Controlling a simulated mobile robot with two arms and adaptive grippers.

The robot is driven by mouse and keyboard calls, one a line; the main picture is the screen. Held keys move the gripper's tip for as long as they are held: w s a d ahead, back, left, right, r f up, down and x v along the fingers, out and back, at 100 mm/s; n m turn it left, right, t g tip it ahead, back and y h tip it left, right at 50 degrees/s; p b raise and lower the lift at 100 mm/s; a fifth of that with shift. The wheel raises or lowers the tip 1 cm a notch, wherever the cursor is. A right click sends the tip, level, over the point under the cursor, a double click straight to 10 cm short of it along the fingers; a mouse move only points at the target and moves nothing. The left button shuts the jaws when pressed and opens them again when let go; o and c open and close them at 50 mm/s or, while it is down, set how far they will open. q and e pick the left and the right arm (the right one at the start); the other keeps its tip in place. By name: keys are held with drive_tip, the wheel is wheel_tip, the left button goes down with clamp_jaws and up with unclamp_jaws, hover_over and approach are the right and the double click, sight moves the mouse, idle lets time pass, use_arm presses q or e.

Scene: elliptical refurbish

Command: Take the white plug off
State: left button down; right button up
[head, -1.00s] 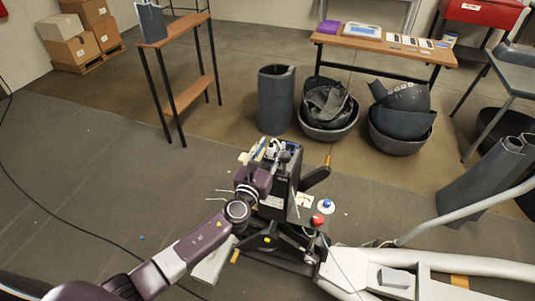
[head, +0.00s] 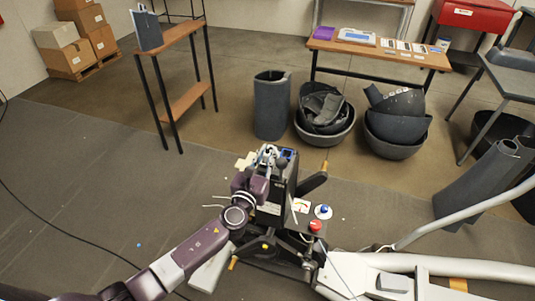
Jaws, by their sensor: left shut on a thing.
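The black upright housing (head: 278,192) of the elliptical stands at the centre, with a blue connector (head: 287,153) at its top. My left gripper (head: 264,158) is at the top left of this housing, shut on a small white thing that looks like the white plug (head: 269,150). The fingers and the dark wrist hide part of the plug. I cannot tell whether the plug is still seated or pulled free. My right gripper is not in view.
A red button (head: 315,226) and a blue knob (head: 323,210) sit right of the housing. The white frame (head: 440,262) extends right. Grey shells fill bins (head: 325,135) behind. A wooden bench (head: 390,53) stands at the back. A black cable (head: 60,225) crosses the open floor at left.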

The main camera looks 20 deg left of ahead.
use_arm(q)
drive_tip(key=shift+r, duration=0.2)
idle(0.3)
drive_tip(key=shift+r+p, duration=3.95)
